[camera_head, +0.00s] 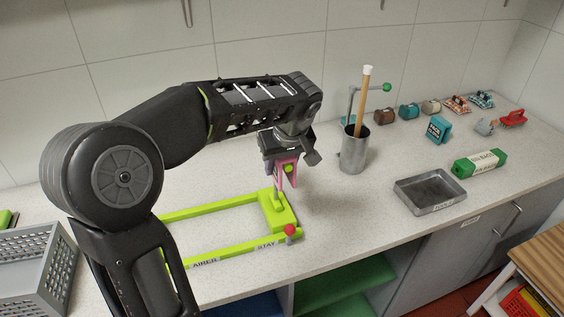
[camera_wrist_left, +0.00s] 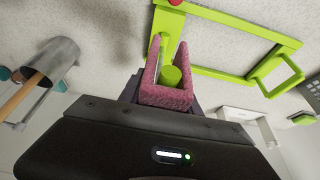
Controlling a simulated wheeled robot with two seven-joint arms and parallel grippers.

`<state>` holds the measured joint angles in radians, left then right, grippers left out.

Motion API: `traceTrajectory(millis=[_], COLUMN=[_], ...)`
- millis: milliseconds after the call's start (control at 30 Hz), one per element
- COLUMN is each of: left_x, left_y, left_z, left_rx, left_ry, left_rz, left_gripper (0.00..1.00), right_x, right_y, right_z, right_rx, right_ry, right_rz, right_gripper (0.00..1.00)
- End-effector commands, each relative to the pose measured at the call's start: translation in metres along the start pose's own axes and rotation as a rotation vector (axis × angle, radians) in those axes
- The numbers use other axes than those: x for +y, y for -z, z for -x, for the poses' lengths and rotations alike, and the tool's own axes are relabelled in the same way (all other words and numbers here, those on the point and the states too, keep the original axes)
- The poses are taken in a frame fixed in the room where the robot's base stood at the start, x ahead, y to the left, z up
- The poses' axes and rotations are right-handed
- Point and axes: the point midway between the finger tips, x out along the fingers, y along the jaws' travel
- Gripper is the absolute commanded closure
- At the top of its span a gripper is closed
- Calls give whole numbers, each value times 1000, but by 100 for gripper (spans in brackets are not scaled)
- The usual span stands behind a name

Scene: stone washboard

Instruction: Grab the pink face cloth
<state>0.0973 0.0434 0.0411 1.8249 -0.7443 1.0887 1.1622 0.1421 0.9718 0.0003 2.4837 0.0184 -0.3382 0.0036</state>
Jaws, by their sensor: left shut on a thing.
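The pink face cloth (camera_head: 281,170) is at my left gripper (camera_head: 284,158), above the right end of the lime green airer stay (camera_head: 277,212). In the left wrist view the cloth (camera_wrist_left: 166,97) forms a U shape around a round green peg end (camera_wrist_left: 171,76). My left gripper is shut on the cloth; its fingertips are mostly hidden by the cloth. I cannot tell whether the cloth touches the peg. My right gripper is not in view.
A metal cylinder (camera_head: 354,155) with a wooden stick stands right of the gripper. A grey tray (camera_head: 429,207) and a green box (camera_head: 477,162) lie further right. A grey crate (camera_head: 62,262) is at the left. The counter between airer and tray is clear.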

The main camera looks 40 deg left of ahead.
Motion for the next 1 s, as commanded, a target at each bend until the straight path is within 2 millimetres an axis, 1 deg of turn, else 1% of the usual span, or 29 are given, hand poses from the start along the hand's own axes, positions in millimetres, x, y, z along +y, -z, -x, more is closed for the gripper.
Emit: traceTrajectory(millis=[233,367,467,800,900,1000], left_x=[0,1,1,1,1,0], left_y=[0,2,7,31,36,38], left_z=[0,5,15,74,86,92], left_rx=[0,1,3,2,2,0], left_ry=[0,-2,-3,-3,-2,0], left_rz=[0,0,2,2,0,0], left_gripper=[100,100,100,100,100,100], right_x=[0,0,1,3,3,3], right_y=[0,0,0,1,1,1], right_z=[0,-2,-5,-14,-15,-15], right_rx=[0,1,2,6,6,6], right_ry=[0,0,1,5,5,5], right_rz=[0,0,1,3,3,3], right_gripper=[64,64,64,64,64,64])
